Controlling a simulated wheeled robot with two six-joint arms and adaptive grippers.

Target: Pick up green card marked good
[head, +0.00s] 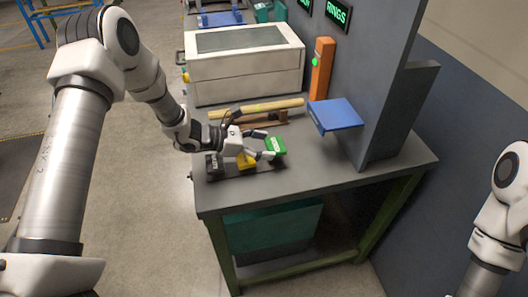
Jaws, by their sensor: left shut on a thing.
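The green card (277,145) has a small white label, too small to read. It is between the fingertips of my left gripper (271,147), near the front of the grey workbench (360,183). My left gripper is shut on it. The card appears to be over a dark holder (267,169); I cannot tell whether it touches it. A yellow piece (246,160) is in the holder just left of the card, partly hidden by the gripper. My right arm is at the right edge, and its gripper is out of view.
Behind the gripper, a wooden rod (277,104) lies on a brown stand. A white box with a window (245,75) stands at the back left. An orange post (321,70) and a blue tilted plate (335,115) stand by the grey panel. The bench's front right is clear.

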